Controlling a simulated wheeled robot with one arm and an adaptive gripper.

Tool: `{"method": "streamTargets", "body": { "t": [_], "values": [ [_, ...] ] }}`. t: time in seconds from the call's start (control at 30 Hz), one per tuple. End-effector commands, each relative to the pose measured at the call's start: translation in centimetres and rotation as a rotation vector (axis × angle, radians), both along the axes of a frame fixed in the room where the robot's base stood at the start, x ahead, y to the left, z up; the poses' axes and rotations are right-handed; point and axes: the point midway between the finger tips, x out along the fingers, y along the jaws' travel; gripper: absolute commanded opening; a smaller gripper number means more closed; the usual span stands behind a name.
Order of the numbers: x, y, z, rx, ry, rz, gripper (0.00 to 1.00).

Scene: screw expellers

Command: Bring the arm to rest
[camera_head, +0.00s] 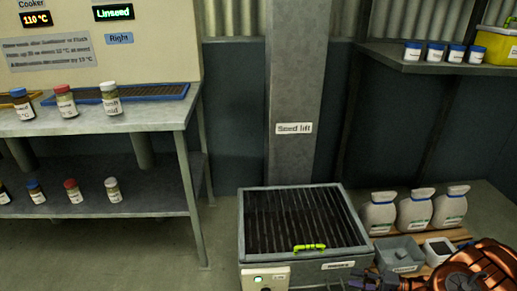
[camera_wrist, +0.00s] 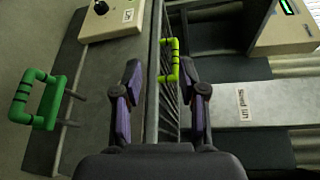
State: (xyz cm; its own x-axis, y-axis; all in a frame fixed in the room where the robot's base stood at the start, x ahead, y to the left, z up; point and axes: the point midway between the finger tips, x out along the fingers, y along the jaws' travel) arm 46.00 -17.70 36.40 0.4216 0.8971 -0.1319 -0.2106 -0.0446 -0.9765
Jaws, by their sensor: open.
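My gripper (camera_wrist: 160,72) is open in the wrist view, its two dark fingers spread apart with nothing held between them. A yellow-green handle (camera_wrist: 175,60) on the hopper grate shows just beyond and between the fingers; the depth gap is hard to judge. In the head view, my copper-coloured arm (camera_head: 472,270) is at the bottom right corner, and the gripper's dark parts (camera_head: 388,281) show partly at the bottom edge, just right of the grated hopper (camera_head: 252,222). The fingertips are not clear there.
The seed lift column (camera_head: 297,100) stands behind the hopper. White jugs (camera_head: 415,213) and a grey bin (camera_head: 399,254) are at the right. A bench (camera_head: 150,117) with jars is at the left. A darker green handle (camera_wrist: 47,100) is left of my gripper. Floor between bench and hopper is clear.

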Motion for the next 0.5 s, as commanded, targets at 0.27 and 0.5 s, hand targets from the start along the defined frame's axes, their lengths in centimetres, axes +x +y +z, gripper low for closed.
{"method": "streamTargets", "body": {
  "t": [0.27,0.5],
  "values": [
    [1.4,5.4,11.2,-0.045,0.031,0.192,0.41],
    [0.8,10.0,19.3,-0.109,0.072,0.348,0.41]
  ]
}}
